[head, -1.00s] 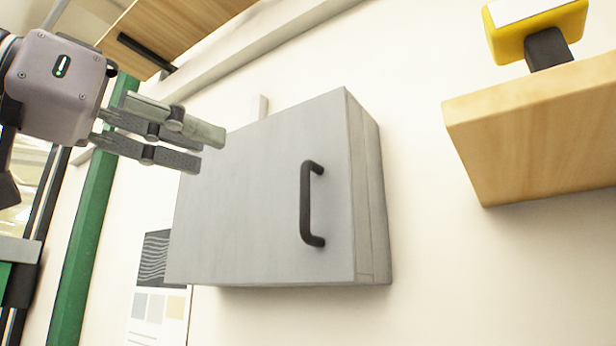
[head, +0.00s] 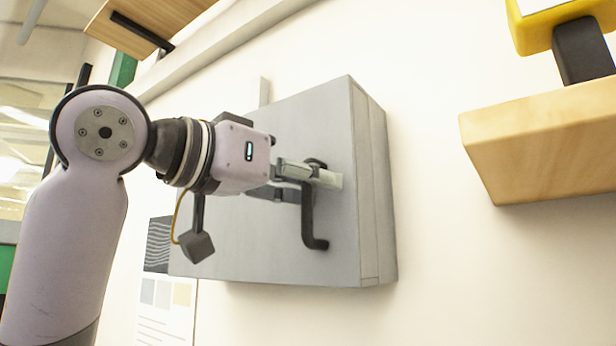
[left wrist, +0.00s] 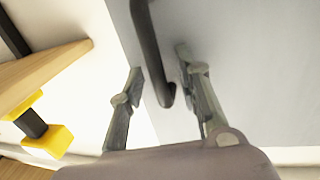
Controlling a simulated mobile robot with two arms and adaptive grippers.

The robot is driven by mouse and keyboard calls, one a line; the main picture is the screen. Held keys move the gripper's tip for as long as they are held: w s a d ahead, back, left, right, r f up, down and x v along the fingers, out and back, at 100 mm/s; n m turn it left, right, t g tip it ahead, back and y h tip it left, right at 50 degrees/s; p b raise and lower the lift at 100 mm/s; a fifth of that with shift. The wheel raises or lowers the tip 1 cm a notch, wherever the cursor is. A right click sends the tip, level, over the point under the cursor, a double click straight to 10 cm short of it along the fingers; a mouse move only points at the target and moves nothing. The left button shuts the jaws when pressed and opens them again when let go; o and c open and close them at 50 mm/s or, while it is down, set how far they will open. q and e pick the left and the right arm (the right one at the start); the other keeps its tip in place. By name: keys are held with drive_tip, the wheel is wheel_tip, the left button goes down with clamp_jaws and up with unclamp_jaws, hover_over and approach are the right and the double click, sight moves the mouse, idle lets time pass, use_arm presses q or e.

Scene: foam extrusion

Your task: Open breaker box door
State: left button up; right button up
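The grey breaker box (head: 260,255) is fixed to the wall, and its door (head: 345,240) looks shut. A black bar handle (head: 308,225) is on the right part of the door. My left gripper (head: 318,185) is in front of the door at the upper part of the handle, partly overlapping it. In the left wrist view my left gripper (left wrist: 162,60) has its fingers apart, with the handle (left wrist: 152,50) between them, closer to the right finger. The fingers do not look closed on it. My right gripper is not in view.
A wooden shelf (head: 545,140) with a yellow and black object (head: 580,45) on it is right of the box. A poster (head: 165,300) hangs at lower left. Another wooden board (head: 150,25) is at upper left. The wall between box and shelf is clear.

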use_arm(q)
drive_tip(key=shift+a, duration=0.15)
drive_tip(key=shift+c, duration=0.2)
clamp_jaws()
drive_tip(key=shift+r, duration=0.1)
idle(0.4)
